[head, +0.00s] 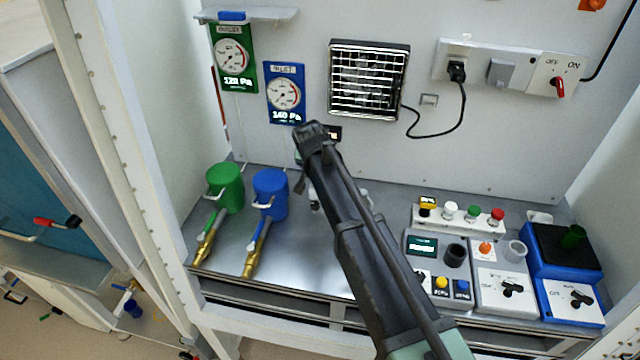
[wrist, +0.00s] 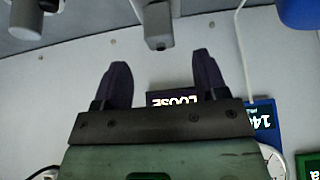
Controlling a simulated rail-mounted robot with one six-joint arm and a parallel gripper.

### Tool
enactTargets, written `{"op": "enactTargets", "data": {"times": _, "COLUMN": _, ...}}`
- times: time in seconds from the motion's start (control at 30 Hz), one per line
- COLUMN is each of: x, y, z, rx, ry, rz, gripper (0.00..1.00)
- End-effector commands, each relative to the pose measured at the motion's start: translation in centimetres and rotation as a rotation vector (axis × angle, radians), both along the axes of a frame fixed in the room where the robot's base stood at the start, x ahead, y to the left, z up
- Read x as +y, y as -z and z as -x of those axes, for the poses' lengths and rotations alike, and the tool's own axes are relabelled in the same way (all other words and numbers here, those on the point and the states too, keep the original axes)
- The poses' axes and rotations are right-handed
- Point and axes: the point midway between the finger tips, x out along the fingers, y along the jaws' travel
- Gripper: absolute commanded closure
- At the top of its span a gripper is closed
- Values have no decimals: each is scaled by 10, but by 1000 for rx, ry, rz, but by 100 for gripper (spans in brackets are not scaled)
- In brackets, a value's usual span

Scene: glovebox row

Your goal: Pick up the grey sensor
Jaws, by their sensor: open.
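A grey blocky piece (wrist: 158,25), which looks like the grey sensor, shows at the top middle of the wrist view, with its upper part cut off by the frame edge. My gripper (wrist: 160,62) is open and empty. Its two dark fingers point towards the grey piece, which lies beyond the fingertips, in line with the gap and not between them. In the head view my arm covers most of this spot, and I cannot clearly make out the sensor there.
A dark display reading "LOOSE" (wrist: 180,98) is behind the fingers. Green (head: 225,187) and blue (head: 270,193) canisters with brass valves stand left of my arm. A white button strip (head: 458,219) and control boxes (head: 504,289) crowd the bench's right side. A caged fan (head: 368,80) is on the back wall.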

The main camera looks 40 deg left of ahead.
Motion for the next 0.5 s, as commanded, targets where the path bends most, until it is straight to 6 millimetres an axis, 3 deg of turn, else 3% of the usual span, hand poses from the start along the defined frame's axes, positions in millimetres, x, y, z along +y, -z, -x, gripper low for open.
{"op": "enactTargets", "data": {"times": 0.03, "x": 3, "y": 18, "z": -5, "rx": 0, "ry": 0, "rz": 0, "gripper": 34}}
{"op": "enactTargets", "data": {"times": 0.27, "x": 5, "y": 23, "z": -11, "rx": 0, "ry": 0, "rz": 2, "gripper": 34}}
{"op": "enactTargets", "data": {"times": 0.5, "x": 14, "y": 65, "z": -30, "rx": 1, "ry": 0, "rz": 1, "gripper": 34}}
